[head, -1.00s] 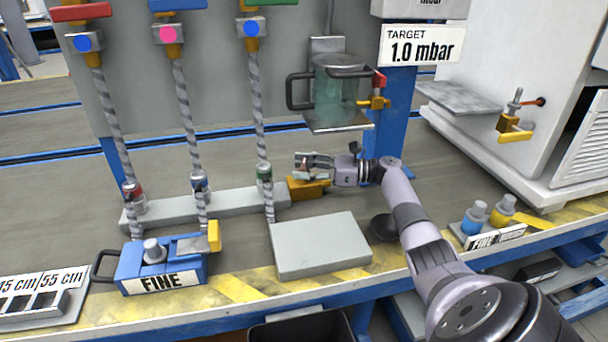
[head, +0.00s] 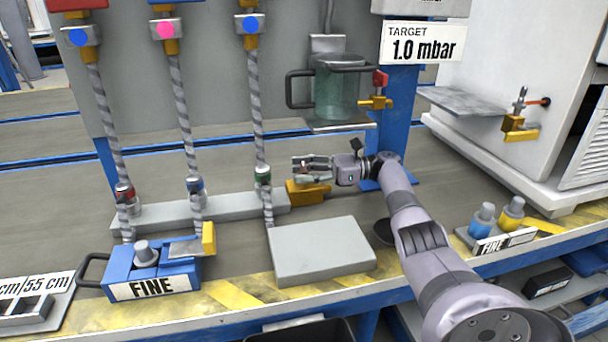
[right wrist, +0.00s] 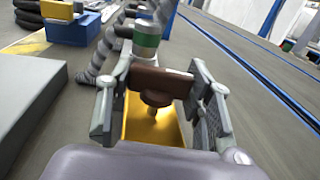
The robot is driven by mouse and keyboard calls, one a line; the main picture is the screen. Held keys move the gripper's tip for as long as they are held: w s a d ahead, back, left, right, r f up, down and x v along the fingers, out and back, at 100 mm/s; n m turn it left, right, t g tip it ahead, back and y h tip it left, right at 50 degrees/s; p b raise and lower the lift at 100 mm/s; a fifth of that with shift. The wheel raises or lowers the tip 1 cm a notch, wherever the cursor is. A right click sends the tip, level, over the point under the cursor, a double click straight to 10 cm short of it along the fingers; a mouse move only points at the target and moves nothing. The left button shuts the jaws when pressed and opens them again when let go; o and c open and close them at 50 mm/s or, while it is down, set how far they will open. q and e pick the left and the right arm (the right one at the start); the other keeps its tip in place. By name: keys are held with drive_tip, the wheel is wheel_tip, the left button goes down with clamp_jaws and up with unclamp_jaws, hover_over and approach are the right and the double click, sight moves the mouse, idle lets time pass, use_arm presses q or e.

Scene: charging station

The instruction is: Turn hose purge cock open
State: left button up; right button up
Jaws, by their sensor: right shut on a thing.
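The purge cock is a brass-yellow body (head: 308,190) at the right end of the grey manifold bar. In the right wrist view its brown lever (right wrist: 160,82) sits on a short stem above the yellow body (right wrist: 150,122). My right gripper (head: 312,168) is over the cock, its arm coming in from the right. In the right wrist view my right gripper (right wrist: 163,78) has one finger on each side of the lever and is shut on it. The lever lies crosswise between the fingers. In the head view the fingers hide the lever. My left gripper is not in view.
A striped hose with a green collar (head: 263,176) stands just left of the cock. A grey box (head: 320,250) lies in front. A glass jar (head: 340,90) hangs behind, above my gripper. A blue FINE unit (head: 150,270) stands at left.

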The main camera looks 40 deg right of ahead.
drive_tip(key=shift+a, duration=0.1)
drive_tip(key=o, duration=1.2)
